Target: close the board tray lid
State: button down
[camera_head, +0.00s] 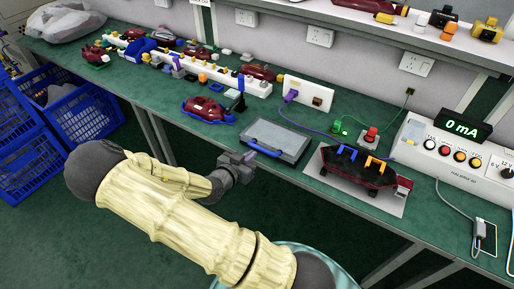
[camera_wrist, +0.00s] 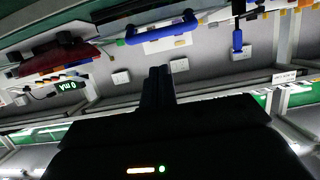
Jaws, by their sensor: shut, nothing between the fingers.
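The board tray (camera_head: 287,140) is a flat grey case near the front edge of the green bench in the head view. A blue handle (camera_head: 263,149) runs along its front left side. The lid lies low, nearly flat; I cannot tell whether a gap is left under it. My gripper (camera_head: 251,157) is just in front of the handle, at the bench edge, with its fingers together and empty. In the wrist view, which is upside down, the shut dark fingers (camera_wrist: 158,85) point towards the wall, with the blue handle (camera_wrist: 160,38) beyond them. Contact cannot be told.
A dark red tail lamp (camera_head: 358,168) with blue and orange clips sits on a white sheet to the right. Another red lamp (camera_head: 205,108) and a blue stand (camera_head: 239,95) are behind left. The power supply (camera_head: 450,150) is far right. Blue crates (camera_head: 85,110) stand left.

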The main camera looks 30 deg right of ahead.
jog(key=v, duration=0.2)
jog(key=f+v, duration=0.1)
jog(key=v, duration=0.2)
jog(key=shift+s+a+f, duration=0.1)
jog(key=shift+s, duration=0.05)
jog(key=shift+f, duration=0.1)
jog(key=s+a+n+g+y, duration=0.2)
jog(key=a+n+g+y, duration=0.15)
jog(key=a+y, duration=0.5)
jog(key=s+d+r+n+y, duration=0.1)
jog(key=s+r+n+y, duration=0.3)
jog(key=s+r+n, duration=0.4)
notch_tip(320, 180, up, 3)
jog(key=shift+s+d+f+n+g, duration=0.1)
jog(key=shift+s+d+n+g, duration=0.1)
jog(key=shift+s+n+g, duration=0.25)
